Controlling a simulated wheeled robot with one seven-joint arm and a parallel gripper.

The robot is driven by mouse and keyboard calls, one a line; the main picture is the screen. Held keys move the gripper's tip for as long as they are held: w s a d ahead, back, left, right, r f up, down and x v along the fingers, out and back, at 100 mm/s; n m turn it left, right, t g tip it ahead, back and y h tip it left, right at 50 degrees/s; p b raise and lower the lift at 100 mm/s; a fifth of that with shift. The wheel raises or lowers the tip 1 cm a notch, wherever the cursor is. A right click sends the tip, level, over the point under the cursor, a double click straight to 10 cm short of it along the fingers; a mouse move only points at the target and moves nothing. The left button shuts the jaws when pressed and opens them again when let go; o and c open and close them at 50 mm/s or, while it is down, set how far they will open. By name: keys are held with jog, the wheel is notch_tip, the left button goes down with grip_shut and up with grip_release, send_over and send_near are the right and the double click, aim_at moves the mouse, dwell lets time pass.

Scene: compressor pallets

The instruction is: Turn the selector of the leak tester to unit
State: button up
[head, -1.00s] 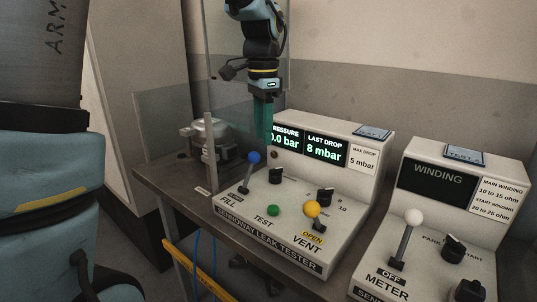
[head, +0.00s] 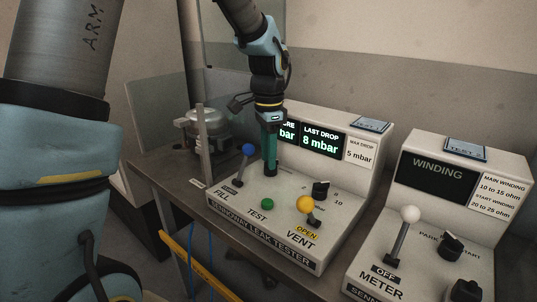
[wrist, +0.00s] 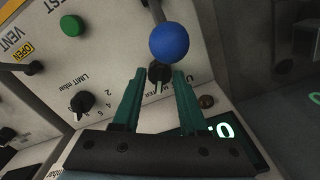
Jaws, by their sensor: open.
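The leak tester (head: 290,235) is a pale console with a sloped panel and a lit display. Its black selector knob (wrist: 159,73) shows in the wrist view between my fingertips, beside a label partly hidden by a finger. In the head view my gripper covers it. My gripper (head: 270,172) points down at the panel, with its green fingers apart; in the wrist view the fingers (wrist: 158,75) stand either side of the knob. I cannot tell whether they touch it, nor which position it points to.
The blue-balled fill lever (head: 248,150) stands close left of my gripper. A green test button (head: 267,204), a yellow-balled vent lever (head: 305,204) and a black limit knob (head: 320,188) are nearby. The winding meter (head: 480,200) stands at right, a compressor (head: 208,130) behind left.

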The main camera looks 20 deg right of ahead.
jog(key=shift+f, duration=0.1)
grip_shut()
dwell(0.3)
